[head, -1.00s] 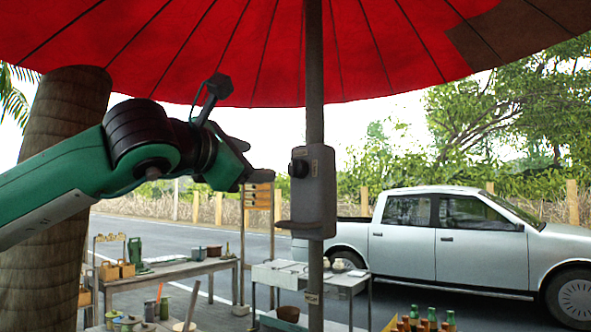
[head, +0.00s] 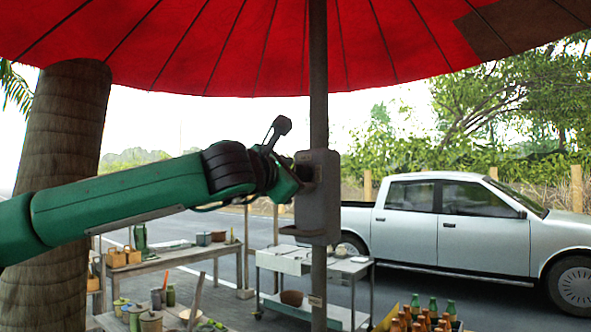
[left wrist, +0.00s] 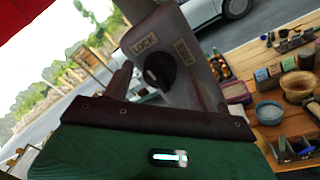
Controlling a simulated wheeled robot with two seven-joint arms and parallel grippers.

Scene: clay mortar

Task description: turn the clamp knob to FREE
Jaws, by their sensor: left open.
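The clamp is a grey box (head: 318,205) on the umbrella pole. Its dark round knob (left wrist: 158,68) shows in the left wrist view, with a small white mark on it. A LOCK label (left wrist: 144,42) is at the upper left of the knob, and a second label (left wrist: 183,49), hard to read, is to its right. The white mark sits on the side toward LOCK. My left gripper (head: 298,180) is open at the box's left side, its fingers close to the knob. The gripper hides most of the knob in the head view; contact cannot be told. My right gripper is not in view.
The umbrella pole (head: 319,100) runs up to the red canopy (head: 230,50). A palm trunk (head: 58,170) stands at the left. Tables with pots and tools (head: 180,259) are below. A silver pickup (head: 470,235) is parked behind at the right.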

